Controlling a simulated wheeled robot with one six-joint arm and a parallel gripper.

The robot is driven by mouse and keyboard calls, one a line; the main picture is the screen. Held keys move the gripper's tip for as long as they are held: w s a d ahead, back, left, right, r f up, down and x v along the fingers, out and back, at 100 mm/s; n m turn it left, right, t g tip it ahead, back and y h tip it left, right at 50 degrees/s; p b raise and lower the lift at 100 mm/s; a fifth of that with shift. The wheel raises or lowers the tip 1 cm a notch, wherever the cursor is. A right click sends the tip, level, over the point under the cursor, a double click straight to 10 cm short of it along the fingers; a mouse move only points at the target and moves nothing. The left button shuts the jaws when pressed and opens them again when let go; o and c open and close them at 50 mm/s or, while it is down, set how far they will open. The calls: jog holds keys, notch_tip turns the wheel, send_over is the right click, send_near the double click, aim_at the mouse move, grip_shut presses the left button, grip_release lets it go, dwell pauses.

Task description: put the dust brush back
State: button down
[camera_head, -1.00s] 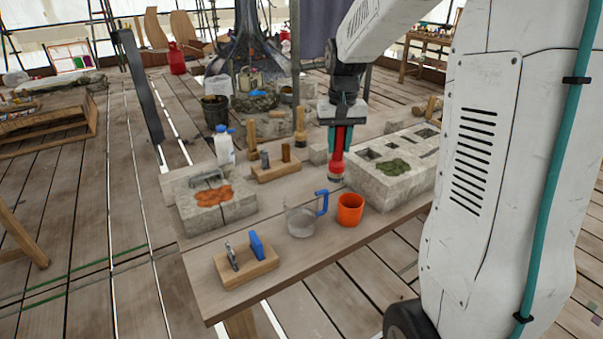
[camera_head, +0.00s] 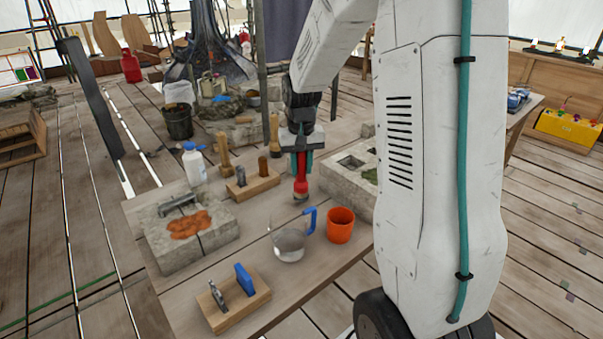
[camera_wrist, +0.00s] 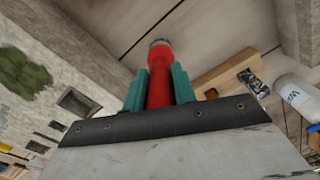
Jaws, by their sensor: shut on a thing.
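My gripper (camera_head: 302,160) is shut on a red-handled tool, which I take to be the dust brush (camera_head: 301,186). It hangs upright, its pale lower end just above or at the table; I cannot tell whether it touches. In the wrist view the red handle (camera_wrist: 159,88) sits between the two green fingers (camera_wrist: 160,88). A wooden block holder (camera_head: 263,187) with a dark tool and a wooden-handled tool stands just left of the brush. The wooden table (camera_head: 300,284) lies below.
A clear jug with a blue handle (camera_head: 290,242) and an orange cup (camera_head: 340,226) stand in front. A stone block with orange mortar (camera_head: 165,252) is left, a slotted stone block (camera_head: 340,188) right. A front holder (camera_head: 228,309) carries a clamp and blue tool.

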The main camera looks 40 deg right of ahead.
jog(key=shift+f, duration=1.15)
jog(key=shift+f, duration=0.2)
jog(key=c, duration=1.1)
grip_release()
jog(key=shift+c, duration=0.2)
jog(key=shift+r, duration=0.15)
notch_tip(320, 180, up, 12)
jog(key=shift+a+f, duration=0.1)
jog(key=s+a+r+n, duration=0.1)
jog(key=s+a, duration=0.4)
jog(key=s, duration=0.4)
jog(key=s+a+r+n, duration=0.1)
jog(key=s+a+n, duration=0.1)
jog(key=s+a, duration=0.4)
jog(key=s+a+r+n+t, duration=0.1)
jog(key=s+a, duration=0.4)
jog(key=s, duration=0.7)
jog(key=shift+a+r+n, duration=0.2)
jog(key=shift+r+n, duration=0.3)
jog(key=shift+r, duration=0.05)
